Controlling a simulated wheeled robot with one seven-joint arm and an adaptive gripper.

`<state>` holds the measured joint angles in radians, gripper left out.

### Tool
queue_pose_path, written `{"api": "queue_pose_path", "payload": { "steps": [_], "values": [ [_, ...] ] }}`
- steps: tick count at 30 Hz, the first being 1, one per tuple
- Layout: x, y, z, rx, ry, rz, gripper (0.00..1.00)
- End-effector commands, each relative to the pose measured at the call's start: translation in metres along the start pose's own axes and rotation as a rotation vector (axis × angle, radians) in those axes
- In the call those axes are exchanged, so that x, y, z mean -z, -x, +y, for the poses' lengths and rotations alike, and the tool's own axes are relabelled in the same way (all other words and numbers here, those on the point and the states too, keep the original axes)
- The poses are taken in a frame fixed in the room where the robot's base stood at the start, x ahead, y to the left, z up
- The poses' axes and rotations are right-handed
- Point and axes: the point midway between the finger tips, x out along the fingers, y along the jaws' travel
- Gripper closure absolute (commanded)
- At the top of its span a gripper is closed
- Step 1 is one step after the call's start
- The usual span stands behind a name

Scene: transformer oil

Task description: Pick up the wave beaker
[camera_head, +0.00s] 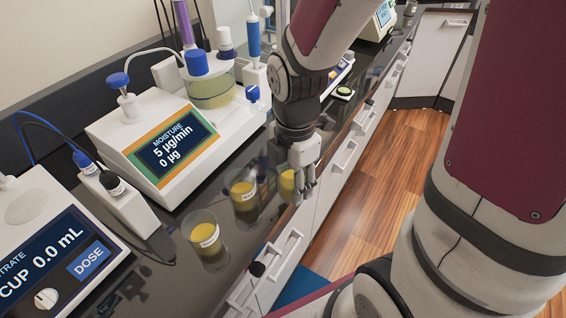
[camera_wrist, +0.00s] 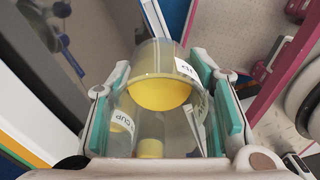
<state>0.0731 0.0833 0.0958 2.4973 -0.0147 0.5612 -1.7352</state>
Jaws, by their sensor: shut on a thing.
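My gripper (camera_head: 306,186) points down at the counter's front edge. It is shut on a clear beaker (camera_head: 287,181) with yellow liquid. In the wrist view the beaker (camera_wrist: 160,93) sits between the green finger pads of my gripper (camera_wrist: 170,108). Its white label (camera_wrist: 185,69) is too small to read for certain, so I cannot confirm its name. Two similar beakers stand to the left, a middle one (camera_head: 243,190) and a nearer one (camera_head: 205,238). I cannot tell whether the held beaker touches the counter.
A moisture meter (camera_head: 165,140) with a glass vessel (camera_head: 212,88) stands behind the beakers. A dosing unit (camera_head: 50,245) is at the lower left. The dark counter (camera_head: 165,245) is narrow, with white drawers (camera_head: 285,255) below its edge. The wooden floor (camera_head: 385,165) is open at the right.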

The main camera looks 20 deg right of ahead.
Motion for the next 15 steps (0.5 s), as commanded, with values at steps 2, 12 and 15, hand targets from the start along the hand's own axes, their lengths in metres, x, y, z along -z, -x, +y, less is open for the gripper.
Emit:
{"api": "queue_pose_path", "payload": {
  "steps": [2, 12, 15],
  "values": [
    [0.003, 0.002, -0.012, -0.001, 0.000, -0.001, 0.92],
    [0.005, 0.007, -0.025, 0.004, 0.000, -0.003, 0.92],
    [0.005, 0.008, -0.027, 0.005, 0.000, -0.004, 0.92]
  ]
}}
